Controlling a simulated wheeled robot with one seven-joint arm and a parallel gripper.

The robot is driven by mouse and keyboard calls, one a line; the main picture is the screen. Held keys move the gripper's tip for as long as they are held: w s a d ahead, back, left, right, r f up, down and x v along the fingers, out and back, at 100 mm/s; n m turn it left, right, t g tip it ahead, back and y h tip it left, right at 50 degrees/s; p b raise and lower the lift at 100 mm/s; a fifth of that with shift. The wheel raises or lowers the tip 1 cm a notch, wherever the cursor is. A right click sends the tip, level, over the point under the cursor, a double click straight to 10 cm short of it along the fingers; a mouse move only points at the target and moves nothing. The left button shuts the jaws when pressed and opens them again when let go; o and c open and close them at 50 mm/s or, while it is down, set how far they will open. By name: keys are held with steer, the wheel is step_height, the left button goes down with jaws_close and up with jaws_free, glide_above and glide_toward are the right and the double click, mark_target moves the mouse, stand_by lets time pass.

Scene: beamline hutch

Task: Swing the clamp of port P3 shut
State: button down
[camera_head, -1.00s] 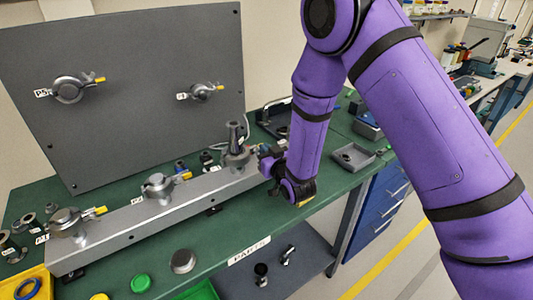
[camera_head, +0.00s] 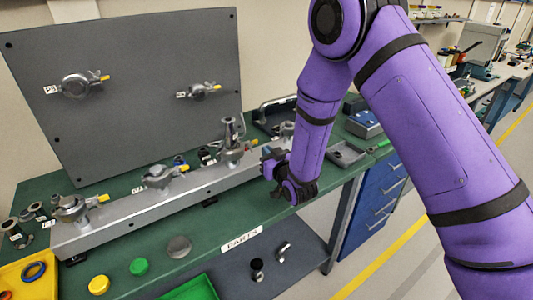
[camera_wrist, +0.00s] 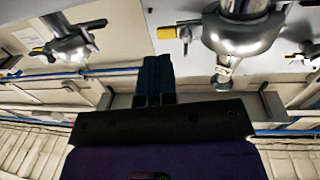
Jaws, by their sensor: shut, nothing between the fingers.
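The port I take for P3 (camera_head: 231,150) is third along the grey rail, with a tall fitting standing in it. Its small label is too blurred to read. In the wrist view a large round clamp (camera_wrist: 240,38) on a tube is at top right of centre. A yellow-tipped lever (camera_wrist: 166,33) sticks out to its left and a small wing nut (camera_wrist: 222,77) hangs at its lower side. My gripper (camera_head: 268,157) is at the rail's front side, right of that port. In the wrist view its fingers (camera_wrist: 155,68) are together and empty, below the yellow-tipped lever, contact unclear.
Two similar clamped ports (camera_head: 157,175) and (camera_head: 68,208) stand farther left on the rail (camera_head: 120,215). Another fitting (camera_head: 285,130) is behind my wrist. The upright panel (camera_head: 140,120) carries two more ports. Caps and bins lie at the bench front.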

steer(key=w+d+v, duration=0.1)
steer(key=v, duration=0.8)
steer(key=s+d+r+m+g+h, duration=0.1)
steer(key=d+r+g+h, duration=0.15)
steer(key=d+r, duration=0.6)
steer(key=s+d+r+m+g+h, duration=0.25)
steer(key=d+r, duration=0.25)
steer(key=r, duration=0.6)
steer(key=s+d+r+g+h, duration=0.1)
steer(key=s+d+r+g, duration=0.1)
steer(key=s, duration=0.6)
steer(key=s+d+r+m+g+h, duration=0.1)
steer(key=s+d+r, duration=0.3)
steer(key=s, duration=0.5)
steer(key=s+d+r+m+g+h, duration=0.1)
steer(key=s+d+r+g, duration=0.1)
steer(key=s+d, duration=0.3)
steer(key=s+r, duration=0.1)
steer(key=s, duration=0.3)
steer(key=shift+s+g, duration=0.25)
steer(key=shift+g, duration=0.05)
